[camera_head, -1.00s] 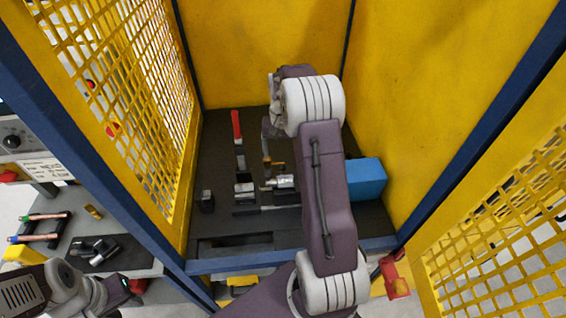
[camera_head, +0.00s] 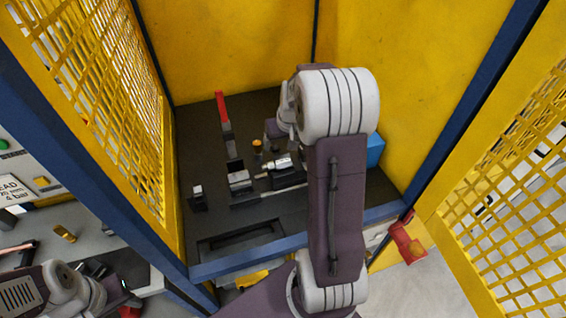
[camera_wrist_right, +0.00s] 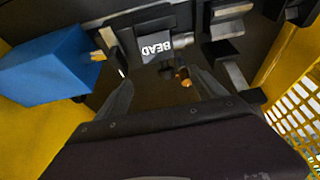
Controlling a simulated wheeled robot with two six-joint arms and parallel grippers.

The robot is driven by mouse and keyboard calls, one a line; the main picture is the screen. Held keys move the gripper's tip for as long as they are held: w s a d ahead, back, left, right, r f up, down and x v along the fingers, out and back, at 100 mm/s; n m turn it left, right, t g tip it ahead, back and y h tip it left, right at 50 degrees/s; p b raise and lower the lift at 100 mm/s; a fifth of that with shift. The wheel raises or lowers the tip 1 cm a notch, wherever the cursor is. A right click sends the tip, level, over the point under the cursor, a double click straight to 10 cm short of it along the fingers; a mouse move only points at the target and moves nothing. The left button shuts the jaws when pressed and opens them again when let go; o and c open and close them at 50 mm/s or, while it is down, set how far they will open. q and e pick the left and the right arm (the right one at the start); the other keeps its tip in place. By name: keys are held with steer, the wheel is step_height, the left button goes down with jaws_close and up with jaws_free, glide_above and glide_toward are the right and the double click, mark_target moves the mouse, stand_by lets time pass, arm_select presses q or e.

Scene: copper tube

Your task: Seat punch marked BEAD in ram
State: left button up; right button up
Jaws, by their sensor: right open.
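A white-lettered BEAD marking shows upside down on a dark block (camera_wrist_right: 157,47) in the right wrist view. A silver cylinder (camera_head: 280,163) lies level beside that block, partly hidden by my right arm in the head view. I cannot tell whether the marking belongs to the cylinder or the block. A silver-topped block (camera_head: 239,179) sits left of it; I cannot tell which part is the ram. My right gripper (camera_wrist_right: 163,92) is open and empty, its fingers spread below the marked block in the wrist view. My left gripper (camera_head: 127,300) is low left, its jaws unclear.
A red-handled lever (camera_head: 222,108) stands behind the blocks. A small orange-topped post (camera_head: 257,145) stands near my right gripper. A blue box (camera_wrist_right: 45,68) is to the right in the head view. Yellow walls and mesh guards enclose the bed; a blue front rail (camera_head: 240,262) borders it.

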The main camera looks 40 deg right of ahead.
mark_target(280, 157)
steer(key=shift+w+a+f, duration=0.3)
steer(key=shift+w+f, duration=0.4)
steer(key=shift+f, duration=0.2)
steer(key=x, duration=0.1)
steer(key=p+x, duration=0.1)
steer(key=x, duration=0.1)
steer(key=s+x, duration=0.1)
steer(key=x, duration=0.1)
steer(key=shift+d+f, duration=0.1)
steer(key=shift+d, duration=0.25)
steer(key=shift+w+f, duration=0.15)
steer(key=shift+w, duration=0.1)
steer(key=shift+s, duration=0.2)
steer(key=c, duration=1.2)
steer(key=shift+w, duration=0.1)
jaws_close()
